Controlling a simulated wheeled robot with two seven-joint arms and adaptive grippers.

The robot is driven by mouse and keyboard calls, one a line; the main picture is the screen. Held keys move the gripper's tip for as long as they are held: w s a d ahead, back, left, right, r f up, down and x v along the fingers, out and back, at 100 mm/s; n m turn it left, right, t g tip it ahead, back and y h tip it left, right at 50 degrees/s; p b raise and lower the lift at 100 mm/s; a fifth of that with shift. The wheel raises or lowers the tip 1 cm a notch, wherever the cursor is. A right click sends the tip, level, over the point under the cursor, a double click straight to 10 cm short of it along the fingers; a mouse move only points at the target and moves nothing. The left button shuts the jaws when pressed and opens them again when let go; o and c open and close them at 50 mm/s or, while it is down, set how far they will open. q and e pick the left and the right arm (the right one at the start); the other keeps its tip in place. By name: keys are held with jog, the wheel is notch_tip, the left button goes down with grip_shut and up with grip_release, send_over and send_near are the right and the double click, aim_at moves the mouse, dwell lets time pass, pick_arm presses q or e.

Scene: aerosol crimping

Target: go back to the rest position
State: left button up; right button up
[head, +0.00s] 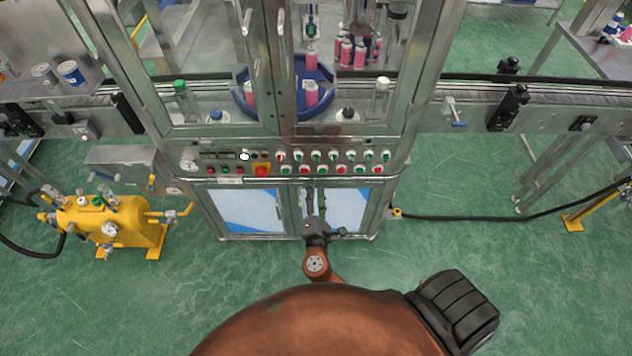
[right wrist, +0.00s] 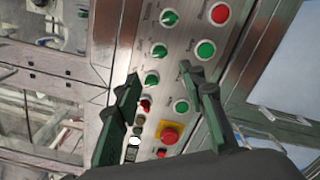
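My right gripper (head: 318,230) is in front of the crimping machine's lower doors in the head view, at the end of my right arm. In the right wrist view its two dark green fingers stand apart, and the right gripper (right wrist: 160,76) has nothing between them. The control panel (right wrist: 182,62) lies beyond the fingers; I cannot judge the gap. My left gripper is in neither view.
The machine's control panel (head: 222,171) has rows of knobs and buttons and a red emergency button (head: 261,170) on yellow. A yellow tank unit (head: 110,226) stands on the left. A black cable (head: 470,218) runs right.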

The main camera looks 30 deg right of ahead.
jog(key=shift+s, duration=0.1)
dwell(0.5)
jog(key=s+d+f+m+g+y, duration=0.15)
jog(key=s+f+g+y, duration=0.35)
jog(key=f, duration=1.3)
jog(key=s+d+f+m+g, duration=0.1)
jog(key=s+f+m+g, duration=0.4)
jog(key=f, duration=1.3)
jog(key=s+f+m+g+y, duration=0.1)
jog(key=s+f, duration=0.6)
jog(key=s, duration=0.3)
jog(key=s+f+m+g+y, duration=0.1)
jog(key=s+f+m, duration=0.1)
jog(key=s+f, duration=0.6)
jog(key=s, duration=0.3)
jog(key=shift+f+y, duration=0.25)
jog(key=shift+y, duration=0.05)
jog(key=s+f+m+g, duration=0.1)
jog(key=s+f+m, duration=0.1)
jog(key=s, duration=0.4)
jog(key=s+f+m+y, duration=0.1)
jog(key=s+f+m, duration=0.1)
jog(key=s, duration=0.4)
jog(key=s+f+m+g, duration=0.1)
jog(key=s+f+m, duration=0.1)
jog(key=s, duration=0.4)
jog(key=shift+s+a+f+m+g, duration=0.1)
jog(key=shift+s+a+m+g, duration=0.05)
jog(key=shift+s+m+g, duration=0.25)
